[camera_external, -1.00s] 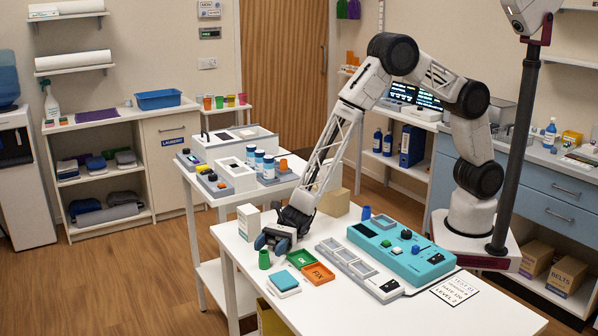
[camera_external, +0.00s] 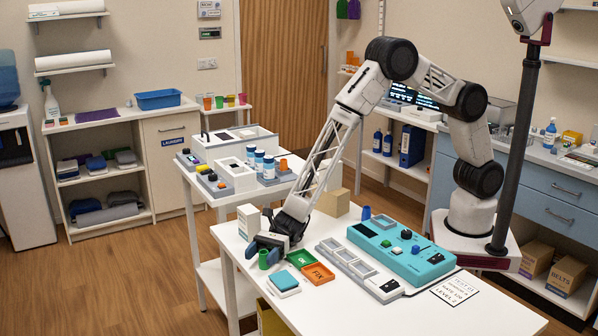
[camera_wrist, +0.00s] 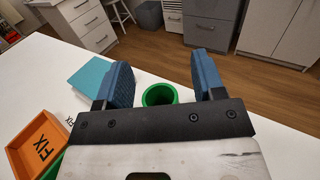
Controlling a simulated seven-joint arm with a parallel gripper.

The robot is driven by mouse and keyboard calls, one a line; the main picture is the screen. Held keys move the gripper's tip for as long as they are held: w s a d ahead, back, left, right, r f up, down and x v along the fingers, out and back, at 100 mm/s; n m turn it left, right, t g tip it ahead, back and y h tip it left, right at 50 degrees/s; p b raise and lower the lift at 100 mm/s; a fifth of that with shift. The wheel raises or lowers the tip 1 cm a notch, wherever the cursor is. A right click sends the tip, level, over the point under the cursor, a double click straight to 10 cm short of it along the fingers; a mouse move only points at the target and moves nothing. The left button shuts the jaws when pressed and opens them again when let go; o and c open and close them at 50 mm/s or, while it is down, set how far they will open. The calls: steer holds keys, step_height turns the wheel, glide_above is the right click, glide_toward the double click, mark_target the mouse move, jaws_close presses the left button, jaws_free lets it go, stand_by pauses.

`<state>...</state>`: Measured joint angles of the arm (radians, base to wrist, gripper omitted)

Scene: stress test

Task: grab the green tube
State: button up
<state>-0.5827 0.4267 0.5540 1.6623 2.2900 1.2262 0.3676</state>
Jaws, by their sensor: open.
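The green tube (camera_external: 264,259) stands upright near the left edge of the white table in the external view. In the wrist view the green tube (camera_wrist: 160,95) shows its round open top between my two blue fingers. My gripper (camera_external: 262,245) is open, low over the table, with its fingers around or just above the tube. In the wrist view my gripper (camera_wrist: 162,82) has one finger on each side of the tube, with gaps on both sides. The tube's lower part is hidden by the gripper body in the wrist view.
The green OK tray (camera_external: 300,258) and orange FIX tray (camera_external: 318,274) lie close to the right. A teal-topped block (camera_external: 284,281) sits in front. A white box (camera_external: 249,222) stands behind the gripper. The teal control panel (camera_external: 405,250) is farther right.

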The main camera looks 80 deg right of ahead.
steer(key=shift+c, duration=0.2)
steer(key=c, duration=1)
steer(key=shift+o, duration=0.2)
steer(key=shift+r, duration=0.2)
steer(key=shift+r, duration=1.45)
steer(key=shift+s+d+r, duration=0.15)
steer(key=shift+s+d, duration=0.05)
steer(key=s+d, duration=0.3)
steer(key=s, duration=0.1)
steer(key=s+d+r, duration=0.1)
steer(key=s+d, duration=0.2)
steer(key=s, duration=0.1)
steer(key=s+d, duration=0.3)
steer(key=d, duration=0.1)
steer(key=shift+s+r, duration=0.2)
steer(key=shift+s, duration=0.2)
